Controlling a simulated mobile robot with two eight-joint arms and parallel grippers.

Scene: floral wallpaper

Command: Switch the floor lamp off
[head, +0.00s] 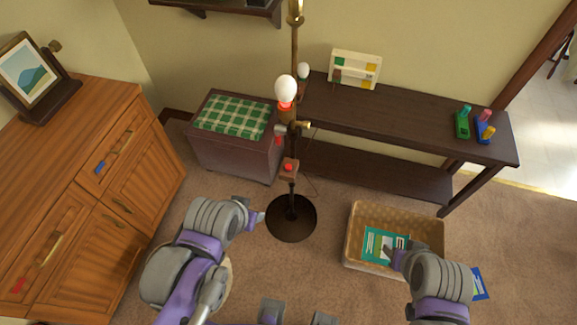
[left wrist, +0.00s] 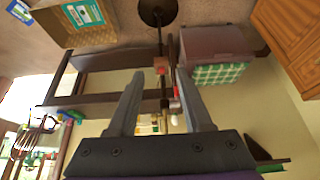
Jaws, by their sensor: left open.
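The floor lamp (head: 291,220) stands upright on a round dark base, with a brass upper pole and a white bulb (head: 286,90) above a red collar. I cannot tell whether the bulb is lit. A small brown box with a red button (head: 289,168) sits on the pole above the base. My left gripper (head: 252,207) is open and empty, left of the lamp's lower pole. In the left wrist view the lamp is inverted, and its box (left wrist: 160,65) shows between the fingers of my left gripper (left wrist: 159,77), apart from them. My right gripper (head: 397,255) is over a basket; its fingers are unclear.
A dark bench (head: 400,125) stands behind the lamp on the right. A chest with a green checked cushion (head: 235,117) stands behind left. A wooden cabinet (head: 110,150) is at left. The woven basket (head: 425,226) holds a teal book. Carpet around the lamp base is clear.

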